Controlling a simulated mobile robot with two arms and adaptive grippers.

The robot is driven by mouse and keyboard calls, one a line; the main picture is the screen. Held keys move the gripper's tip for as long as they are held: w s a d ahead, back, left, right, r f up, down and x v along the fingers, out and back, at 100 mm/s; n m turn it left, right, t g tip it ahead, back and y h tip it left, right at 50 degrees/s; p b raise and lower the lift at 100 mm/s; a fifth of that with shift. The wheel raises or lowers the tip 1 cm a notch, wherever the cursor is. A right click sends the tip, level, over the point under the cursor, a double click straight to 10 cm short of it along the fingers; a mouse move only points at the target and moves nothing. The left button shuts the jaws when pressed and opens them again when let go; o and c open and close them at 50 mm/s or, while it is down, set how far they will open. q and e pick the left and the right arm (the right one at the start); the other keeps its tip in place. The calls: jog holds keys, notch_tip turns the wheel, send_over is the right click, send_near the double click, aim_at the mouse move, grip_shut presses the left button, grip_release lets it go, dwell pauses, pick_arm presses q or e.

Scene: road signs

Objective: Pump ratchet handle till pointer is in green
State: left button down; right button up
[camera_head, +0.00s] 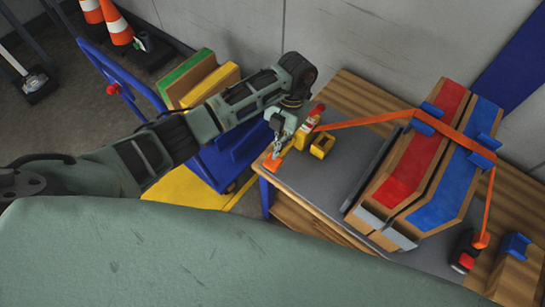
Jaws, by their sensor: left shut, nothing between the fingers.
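The ratchet (321,147), with yellow and red parts, sits on the grey mat near the left end of the workbench. An orange strap (365,122) runs from it over the striped wooden load. My left gripper (276,150) points down just left of the ratchet, beside an orange piece (272,162) at the bench edge. It is shut with nothing held; whether it touches the ratchet handle is unclear. The pointer and green zone cannot be made out. My right gripper does not show.
The load (425,165), with red and blue panels and blue corner pieces, fills the middle of the workbench (370,95). A black and red device (465,260) sits at the strap's far end. A blue trolley (215,160) stands left of the bench. Traffic cones (117,30) stand at the back left.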

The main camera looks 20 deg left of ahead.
pick_arm(q)
jog(key=v, duration=1.1)
jog(key=shift+r, duration=0.25)
jog(key=s+a+f+t+p, duration=0.1)
jog(key=s+f+p, duration=0.2)
jog(key=p, duration=0.7)
jog(key=shift+s+a+t, duration=0.25)
jog(key=shift+s+t, duration=0.05)
jog(key=shift+s, duration=0.8)
jog(key=shift+f, duration=0.2)
jog(key=b, duration=0.5)
send_over(272, 162)
jog(key=shift+h, duration=0.3)
jog(key=shift+w+d+f, duration=0.1)
jog(key=shift+w+f, duration=0.1)
jog(key=shift+f, duration=1.5)
jog(key=shift+w+f, duration=0.2)
jog(key=shift+f, duration=1.45)
